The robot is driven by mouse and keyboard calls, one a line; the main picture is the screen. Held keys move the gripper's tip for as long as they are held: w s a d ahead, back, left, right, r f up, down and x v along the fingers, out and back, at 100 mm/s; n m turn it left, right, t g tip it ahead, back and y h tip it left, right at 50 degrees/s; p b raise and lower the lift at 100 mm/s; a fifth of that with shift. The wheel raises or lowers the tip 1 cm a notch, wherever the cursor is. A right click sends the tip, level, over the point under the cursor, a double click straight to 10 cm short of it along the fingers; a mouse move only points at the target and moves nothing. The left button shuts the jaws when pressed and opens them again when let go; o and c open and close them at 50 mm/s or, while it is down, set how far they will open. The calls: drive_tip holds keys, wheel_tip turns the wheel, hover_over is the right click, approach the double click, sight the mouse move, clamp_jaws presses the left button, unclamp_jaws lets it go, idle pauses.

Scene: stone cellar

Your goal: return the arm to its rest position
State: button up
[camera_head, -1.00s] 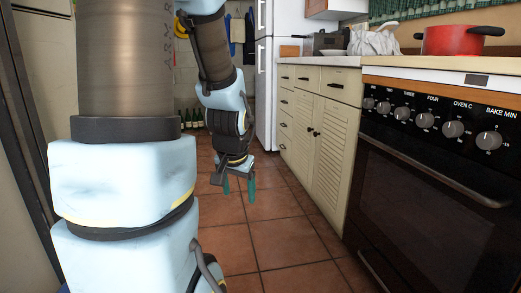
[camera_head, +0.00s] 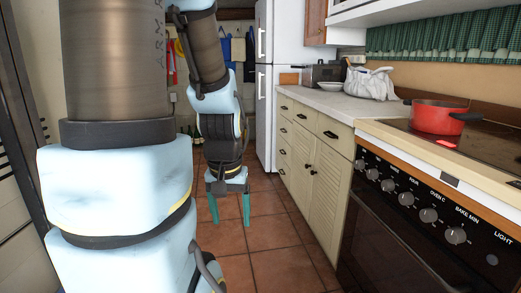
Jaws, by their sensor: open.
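My gripper (camera_head: 230,210) hangs at the end of my arm, left of the picture's middle, with its two green fingers pointing down. The fingers stand apart with nothing between them, and the tiled floor shows behind. My arm is folded, its thick upper part filling the left of the picture. The gripper hangs in free air over the aisle, left of the cupboards and touching nothing that I can see.
A black oven (camera_head: 420,225) with a hob and a red pot (camera_head: 438,117) stands at the right. Cream cupboards (camera_head: 318,165) and a white fridge (camera_head: 264,90) line the aisle behind it. The tiled floor (camera_head: 270,235) between is clear. Bottles (camera_head: 196,135) stand at the back.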

wheel_tip(320, 180, up, 15)
drive_tip(key=p, duration=1.3)
drive_tip(key=shift+r, duration=0.15)
drive_tip(key=shift+d, duration=0.1)
